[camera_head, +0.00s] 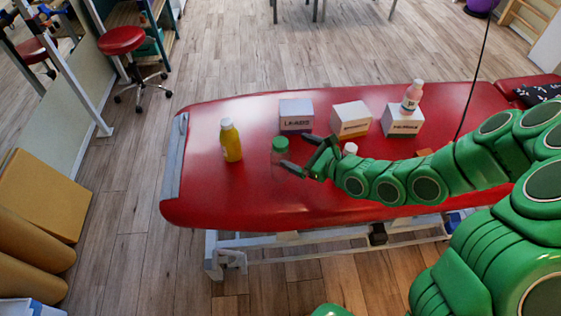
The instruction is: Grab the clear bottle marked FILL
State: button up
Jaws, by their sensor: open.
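A clear bottle with a green cap (280,144) stands upright on the red treatment table (240,205). Its see-through body shows the red surface behind it, and I cannot read any marking on it. My gripper (296,153) is open and empty just to the right of this bottle, its dark fingers pointing left towards it. One finger tip is close to the lower part of the bottle; I cannot tell if they touch.
A yellow bottle (231,141) with a white cap stands left of the clear one. White boxes (296,114) (351,119) (403,121) stand behind, the right one bearing a pink bottle (411,97). A white cap (350,148) shows behind my arm. The table's front left is clear.

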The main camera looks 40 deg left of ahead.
notch_tip(320, 180, down, 7)
jog(key=m+h, duration=0.1)
jog(key=m, duration=0.2)
jog(key=shift+t, duration=0.4)
jog(key=shift+f+x, duration=0.15)
jog(key=shift+x, duration=1.8)
jog(key=shift+f+x, duration=0.15)
jog(key=shift+x, duration=1.75)
jog(key=shift+s+d, duration=0.1)
jog(key=shift+s, duration=0.05)
jog(key=c, duration=1.1)
jog(key=shift+o, duration=0.2)
jog(key=shift+r, duration=0.2)
